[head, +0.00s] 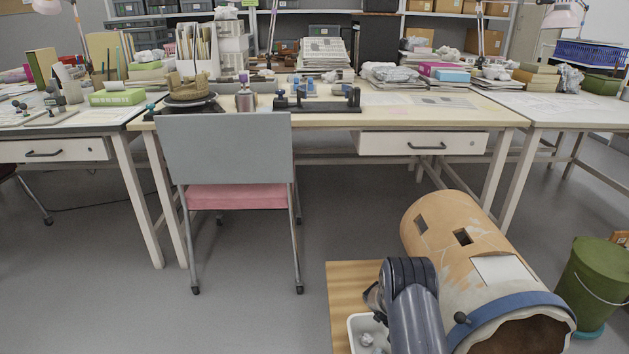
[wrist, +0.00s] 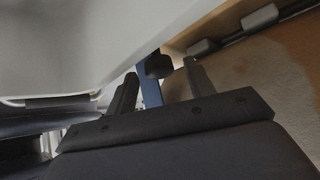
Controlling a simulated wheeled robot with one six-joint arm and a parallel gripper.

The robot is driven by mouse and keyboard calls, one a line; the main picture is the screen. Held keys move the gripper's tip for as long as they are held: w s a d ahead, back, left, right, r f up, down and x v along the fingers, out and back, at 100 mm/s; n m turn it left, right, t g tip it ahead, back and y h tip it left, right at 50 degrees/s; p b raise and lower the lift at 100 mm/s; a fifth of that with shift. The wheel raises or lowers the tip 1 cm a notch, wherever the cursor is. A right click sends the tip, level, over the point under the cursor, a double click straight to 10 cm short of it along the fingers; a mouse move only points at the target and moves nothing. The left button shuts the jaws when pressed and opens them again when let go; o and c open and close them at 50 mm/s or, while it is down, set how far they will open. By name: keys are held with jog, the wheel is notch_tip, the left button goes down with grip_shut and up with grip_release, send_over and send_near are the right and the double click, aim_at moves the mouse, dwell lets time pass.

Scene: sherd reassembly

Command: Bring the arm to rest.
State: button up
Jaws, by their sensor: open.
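My gripper (wrist: 160,70) shows in the wrist view with its two dark fingers apart and nothing seen between them but the background. Behind the fingertips are a blue band (wrist: 150,93) and a round black knob (wrist: 158,65). In the head view my dark arm (head: 412,305) is folded low at the bottom, right of centre. My gripper cannot be made out there. The arm is in front of a large tan cylindrical vessel (head: 455,235) lying tilted, with square holes, a pale patch and a blue strap (head: 510,312) with a black knob.
A wooden board (head: 350,280) and a white tray (head: 356,342) with small pale pieces lie left of my arm. A green bucket (head: 597,280) stands at right. A grey chair (head: 225,150) stands before the cluttered worktable (head: 400,122). Floor at left is clear.

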jog(key=n+t+p, duration=0.2)
jog(key=n, duration=0.1)
jog(key=shift+s+r+h, duration=0.2)
jog(key=shift+h, duration=0.2)
jog(key=n+t+p, duration=0.1)
jog(key=n+t, duration=0.1)
jog(key=n, duration=0.1)
jog(key=n+t+p, duration=0.1)
jog(key=shift+s+f+t+p, duration=0.15)
jog(key=shift+s+t+p, duration=0.1)
jog(key=shift+t+p, duration=0.1)
jog(key=shift+s+n+t+p, duration=0.2)
jog(key=shift+n+t+p, duration=0.15)
jog(key=shift+n+t, duration=1.3)
jog(key=shift+s+d+n+t+y, duration=0.1)
jog(key=shift+n+t+y, duration=0.45)
jog(key=shift+n, duration=0.7)
jog(key=shift+s+d+n+t+y, duration=0.1)
jog(key=shift+n+t+y, duration=0.4)
jog(key=shift+n, duration=0.7)
jog(key=shift+p+v, duration=0.55)
jog(key=shift+v, duration=0.25)
jog(key=shift+a, duration=0.1)
